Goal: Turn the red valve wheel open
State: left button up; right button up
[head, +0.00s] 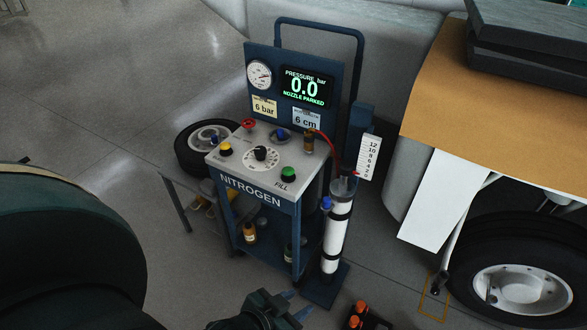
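A small red valve wheel (249,123) sits at the back left of the nitrogen cart's sloped grey top panel (225,164), below the pressure gauge. The cart's display (306,87) reads pressure 0.0 bar, nozzle parked. My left gripper (297,303) is at the bottom edge of the head view, low in front of the cart and well away from the wheel. Its two fingers are apart with nothing seen between them. My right gripper is not in view.
The panel also has a yellow knob (225,149), a black dial knob (260,153) and a green FILL button (288,174). A white cylinder (338,230) with a red hose stands at the cart's right. A large wheel (520,285) is at the right.

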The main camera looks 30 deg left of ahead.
aim_at(246, 124)
jog(key=u, duration=1.3)
jog(key=z, duration=0.6)
jog(key=i+j+z, duration=0.1)
jog(key=z, duration=0.35)
jog(key=j+z, duration=0.3)
jog(key=z, duration=0.15)
jog(key=j+z, duration=0.25)
jog(key=z, duration=0.25)
jog(key=j+z, duration=0.35)
jog(key=j, duration=0.15)
jog(key=k+j+z, duration=0.15)
jog(key=j+z, duration=0.15)
jog(key=j, duration=0.2)
jog(key=k+j+z, duration=0.1)
jog(key=j, duration=0.25)
jog(key=k+j+z, duration=0.1)
jog(key=j, duration=0.25)
jog(key=k+j+z, duration=0.1)
jog(key=j, duration=0.25)
jog(key=k, duration=0.1)
